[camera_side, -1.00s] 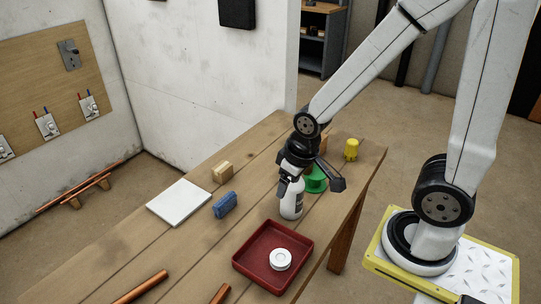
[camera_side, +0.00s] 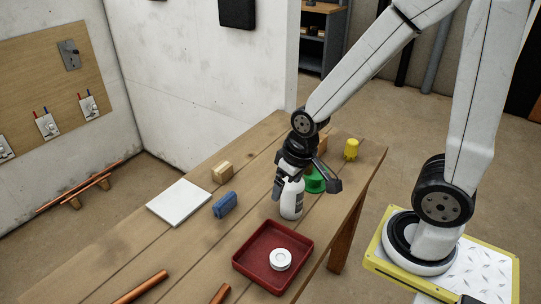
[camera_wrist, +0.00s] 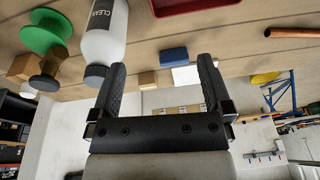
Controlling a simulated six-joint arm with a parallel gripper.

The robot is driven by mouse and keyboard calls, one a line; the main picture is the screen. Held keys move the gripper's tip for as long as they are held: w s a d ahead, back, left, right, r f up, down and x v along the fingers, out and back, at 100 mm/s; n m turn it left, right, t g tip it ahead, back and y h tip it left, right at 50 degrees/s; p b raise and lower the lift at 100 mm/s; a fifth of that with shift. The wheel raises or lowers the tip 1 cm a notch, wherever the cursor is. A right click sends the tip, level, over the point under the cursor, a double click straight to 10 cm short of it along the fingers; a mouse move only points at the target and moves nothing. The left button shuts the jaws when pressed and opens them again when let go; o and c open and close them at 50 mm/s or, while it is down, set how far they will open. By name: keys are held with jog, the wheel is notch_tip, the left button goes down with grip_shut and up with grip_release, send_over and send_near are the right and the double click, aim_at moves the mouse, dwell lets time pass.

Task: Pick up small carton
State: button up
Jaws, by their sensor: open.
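A small tan carton (camera_side: 222,172) lies on the wooden table behind the blue block, left of my gripper. In the wrist view this carton (camera_wrist: 147,78) shows small and far off between the fingers. A second brown box (camera_side: 321,143) stands behind my gripper, partly hidden; it shows at the left of the wrist view (camera_wrist: 22,67). My gripper (camera_side: 306,187) is open and empty, above the table by the white bottle. Its spread fingers (camera_wrist: 162,78) show in the wrist view with nothing held between them.
A white bottle (camera_side: 291,202) stands close to my gripper. A green spool (camera_side: 314,182) is behind it. A blue block (camera_side: 225,204), white panel (camera_side: 180,203), red tray (camera_side: 248,265) with a white roll (camera_side: 280,259), yellow item (camera_side: 351,149) and copper pipes (camera_side: 140,288) share the table.

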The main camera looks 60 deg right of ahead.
jog(key=w+a+f+m+y, duration=0.3)
jog(key=w+a+m+y, duration=0.2)
jog(key=w+m, duration=0.5)
jog(key=m+t+h, duration=0.5)
jog(key=m+t, duration=0.6)
jog(key=m, duration=1.4)
send_over(223, 167)
jog(key=s, duration=0.3)
jog(key=f, duration=0.4)
jog(key=shift+w+f, duration=0.1)
jog(key=shift+w, duration=0.15)
jog(key=shift+f, duration=3.5)
